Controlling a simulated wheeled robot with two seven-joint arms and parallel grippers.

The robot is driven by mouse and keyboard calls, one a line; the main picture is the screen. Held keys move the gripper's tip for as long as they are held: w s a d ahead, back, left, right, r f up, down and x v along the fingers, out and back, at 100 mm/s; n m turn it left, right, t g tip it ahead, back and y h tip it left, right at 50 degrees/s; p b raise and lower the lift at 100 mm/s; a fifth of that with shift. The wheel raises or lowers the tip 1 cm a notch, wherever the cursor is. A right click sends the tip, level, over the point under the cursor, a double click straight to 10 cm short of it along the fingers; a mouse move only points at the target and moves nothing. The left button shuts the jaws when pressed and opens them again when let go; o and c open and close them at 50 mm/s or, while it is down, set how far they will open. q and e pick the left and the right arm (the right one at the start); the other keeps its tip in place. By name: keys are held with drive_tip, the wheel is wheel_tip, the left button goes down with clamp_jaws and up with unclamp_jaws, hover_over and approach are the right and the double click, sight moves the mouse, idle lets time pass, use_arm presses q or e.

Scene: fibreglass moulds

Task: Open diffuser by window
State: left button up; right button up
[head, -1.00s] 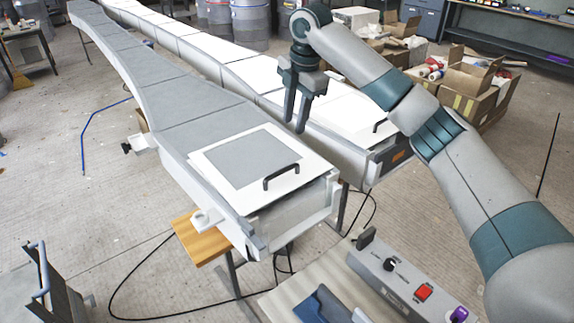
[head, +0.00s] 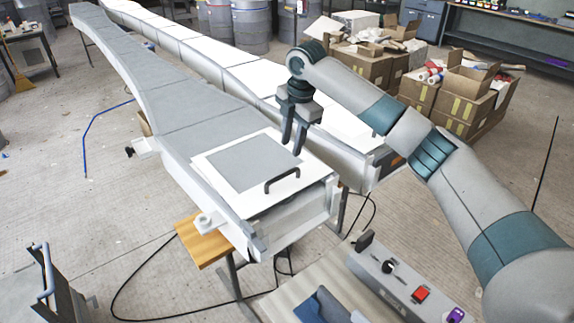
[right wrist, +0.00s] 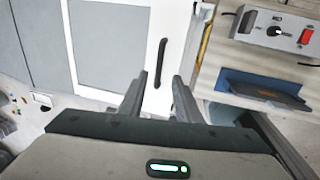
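A white lid with a grey square panel (head: 252,164) lies flat and closed on the near end of the long grey mould. Its dark bar handle (head: 282,178) stands near the lid's right edge; the handle also shows in the right wrist view (right wrist: 161,62). My right gripper (head: 294,150) is above the lid, a little behind the handle in the head view. In the right wrist view its two fingers (right wrist: 161,77) are apart with nothing between them, and the handle lies beyond the gap. My left gripper is not in view.
A second long white mould (head: 255,72) runs alongside behind. A control box (head: 390,278) with a red switch sits on a bench at the front. A wooden stool (head: 205,243) stands below the mould. Cardboard boxes (head: 465,105) stand at the right, and cables cross the floor.

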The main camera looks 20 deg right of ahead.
sight(286, 173)
drive_tip(key=f+p, duration=0.1)
drive_tip(key=f, duration=0.2)
drive_tip(key=w+f+p, duration=0.1)
drive_tip(key=f, duration=0.3)
drive_tip(key=w+f+p, duration=0.1)
drive_tip(key=f, duration=0.2)
drive_tip(key=shift+a+f, duration=0.4)
clamp_jaws()
